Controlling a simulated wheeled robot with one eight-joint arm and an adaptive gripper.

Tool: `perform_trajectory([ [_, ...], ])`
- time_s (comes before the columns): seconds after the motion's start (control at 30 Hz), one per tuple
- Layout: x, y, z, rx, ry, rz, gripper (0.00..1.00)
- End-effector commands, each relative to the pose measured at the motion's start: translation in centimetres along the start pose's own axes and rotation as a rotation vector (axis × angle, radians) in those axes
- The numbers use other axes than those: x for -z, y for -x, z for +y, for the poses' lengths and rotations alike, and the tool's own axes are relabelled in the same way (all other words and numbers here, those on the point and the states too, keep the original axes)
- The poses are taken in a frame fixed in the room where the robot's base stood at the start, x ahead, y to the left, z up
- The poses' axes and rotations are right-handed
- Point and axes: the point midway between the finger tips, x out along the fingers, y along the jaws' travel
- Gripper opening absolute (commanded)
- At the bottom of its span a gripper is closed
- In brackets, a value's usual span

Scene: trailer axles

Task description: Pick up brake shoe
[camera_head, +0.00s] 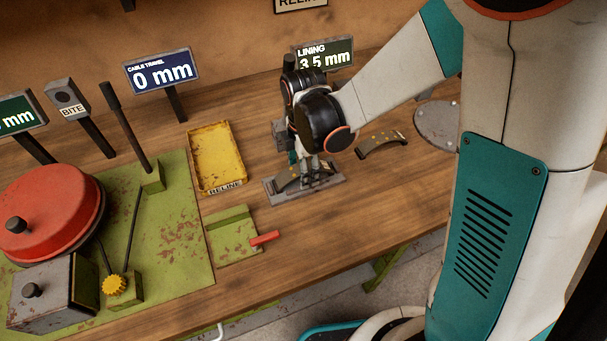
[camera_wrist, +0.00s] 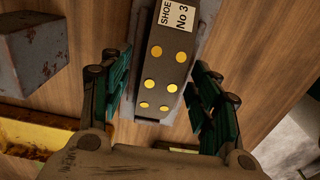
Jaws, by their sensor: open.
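A brake shoe (camera_wrist: 168,68) labelled "SHOE No 3" fills the middle of the wrist view. It is dark, with several yellow rivets. In the head view this curved shoe (camera_head: 289,182) sits on a grey plate (camera_head: 333,189), partly hidden by my gripper (camera_head: 317,178). My gripper points down over it. In the wrist view the gripper (camera_wrist: 162,80) is open, with one finger on each side of the shoe and visible gaps. A second curved shoe with yellow rivets (camera_head: 383,146) lies on the bench to the right.
A yellow "RELINE" tray (camera_head: 217,158) lies left of the plate. A grey block (camera_wrist: 30,52) shows left in the wrist view. The "LINING 3.5 mm" sign (camera_head: 325,55) stands behind my gripper. A green fixture with a red handle (camera_head: 264,238) is at front left.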

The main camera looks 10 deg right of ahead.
Motion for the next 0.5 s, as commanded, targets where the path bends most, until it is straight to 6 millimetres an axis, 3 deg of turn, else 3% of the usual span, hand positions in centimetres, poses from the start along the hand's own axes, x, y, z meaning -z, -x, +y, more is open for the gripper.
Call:
perform_trajectory([
  [0.2,0.00,-0.01,-0.01,0.000,0.000,0.000,0.54],
  [0.43,0.00,0.00,-0.01,0.000,0.000,0.000,0.02],
  [0.5,0.00,0.00,-0.01,0.000,0.000,0.000,0.00],
])
